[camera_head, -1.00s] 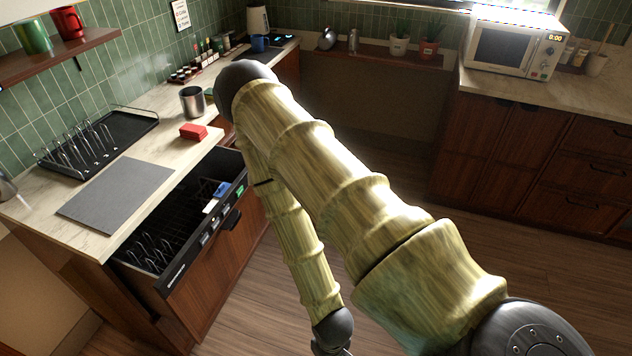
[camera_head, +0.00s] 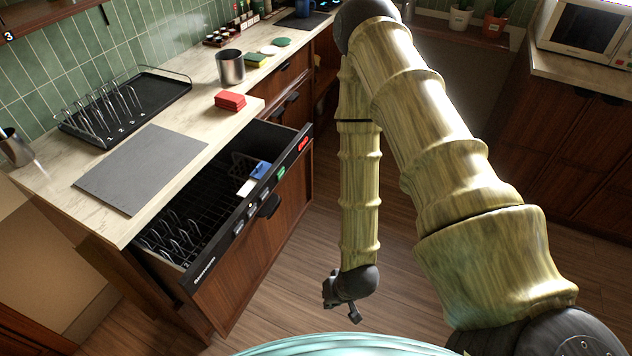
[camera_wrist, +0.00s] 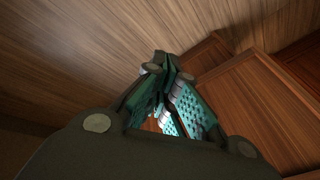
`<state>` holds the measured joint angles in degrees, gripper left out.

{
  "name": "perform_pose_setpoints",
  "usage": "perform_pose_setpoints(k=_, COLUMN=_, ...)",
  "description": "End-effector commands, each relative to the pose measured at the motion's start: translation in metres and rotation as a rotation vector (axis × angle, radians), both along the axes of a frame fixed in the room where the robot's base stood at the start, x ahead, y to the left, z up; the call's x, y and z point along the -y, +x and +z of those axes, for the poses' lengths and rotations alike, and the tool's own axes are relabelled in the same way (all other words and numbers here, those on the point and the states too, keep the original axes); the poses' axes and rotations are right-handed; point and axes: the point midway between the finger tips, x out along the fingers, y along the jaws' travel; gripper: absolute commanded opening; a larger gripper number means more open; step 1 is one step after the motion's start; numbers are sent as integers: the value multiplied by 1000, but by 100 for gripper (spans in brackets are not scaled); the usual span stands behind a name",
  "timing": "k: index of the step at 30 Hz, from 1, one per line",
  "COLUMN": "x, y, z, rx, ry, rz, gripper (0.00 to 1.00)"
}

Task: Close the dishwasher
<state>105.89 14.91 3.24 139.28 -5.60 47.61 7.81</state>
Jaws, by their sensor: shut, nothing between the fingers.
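The dishwasher (camera_head: 262,233) is a drawer type with a wood front and a black control strip, under the counter at left. It is pulled out, and its black rack with wire tines shows inside.
The counter (camera_head: 215,140) above carries a grey mat (camera_head: 140,168), a black dish rack (camera_head: 120,110), a steel cup (camera_head: 230,67) and a red block (camera_head: 229,100). More cabinets stand at right, with a microwave (camera_head: 588,30). The floor (camera_head: 300,290) in front of the drawer is clear.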

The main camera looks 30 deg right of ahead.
Motion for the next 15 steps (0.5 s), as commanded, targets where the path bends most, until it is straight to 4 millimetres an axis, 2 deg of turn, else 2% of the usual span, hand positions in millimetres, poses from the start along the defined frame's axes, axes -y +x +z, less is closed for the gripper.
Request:
perform_pose_setpoints(k=1, x=1, y=18, z=-17, rx=39, ry=26, rz=-43, gripper=0)
perform_pose_setpoints(k=3, x=3, y=40, z=-24, rx=88, ry=61, rz=-96, gripper=0)
perform_pose_setpoints(k=9, x=10, y=100, z=-36, rx=234, ry=169, rz=-246, gripper=0)
perform_pose_setpoints(k=15, x=25, y=154, z=-39, rx=385, ry=284, rz=-391, gripper=0)
